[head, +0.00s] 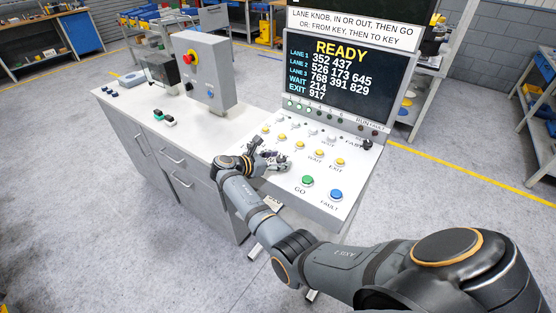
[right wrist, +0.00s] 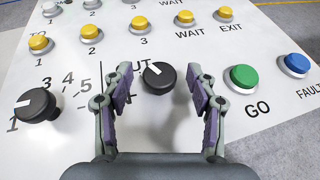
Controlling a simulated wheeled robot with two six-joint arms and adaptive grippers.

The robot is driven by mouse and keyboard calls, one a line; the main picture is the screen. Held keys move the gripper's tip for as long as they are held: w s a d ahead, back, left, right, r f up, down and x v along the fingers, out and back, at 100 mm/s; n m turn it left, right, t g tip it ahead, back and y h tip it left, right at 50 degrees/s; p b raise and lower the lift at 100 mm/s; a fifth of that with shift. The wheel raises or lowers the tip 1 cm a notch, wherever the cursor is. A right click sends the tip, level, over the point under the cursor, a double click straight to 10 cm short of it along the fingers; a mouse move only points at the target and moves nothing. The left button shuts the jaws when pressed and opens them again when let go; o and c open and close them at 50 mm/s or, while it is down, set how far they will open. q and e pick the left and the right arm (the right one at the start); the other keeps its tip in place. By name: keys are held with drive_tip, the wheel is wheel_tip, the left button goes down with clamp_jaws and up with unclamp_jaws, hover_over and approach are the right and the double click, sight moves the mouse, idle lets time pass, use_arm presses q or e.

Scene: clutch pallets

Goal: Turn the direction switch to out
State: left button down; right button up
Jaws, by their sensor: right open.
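The direction switch (right wrist: 158,77) is a round black knob on the sloping white panel. In the right wrist view its white mark points to the upper left. The letters "UT" show above it, and the rest of that label is hidden by a finger. My right gripper (right wrist: 152,82) is open, with one finger on each side of the knob and gaps between. In the head view my right gripper (head: 270,160) is over the panel and hides the knob. My left gripper is not in view.
A second black knob (right wrist: 36,105), numbered 1 to 5, sits left of the gripper, its mark towards 1. The green GO button (right wrist: 243,77) and blue FAULT button (right wrist: 295,64) are at the right. Yellow buttons (right wrist: 138,25) line the panel behind. The screen (head: 345,80) reads READY.

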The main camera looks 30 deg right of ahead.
drive_tip(key=v, duration=0.7)
drive_tip(key=shift+a+r, duration=0.1)
drive_tip(key=shift+a, duration=0.2)
drive_tip(key=shift+d, duration=0.1)
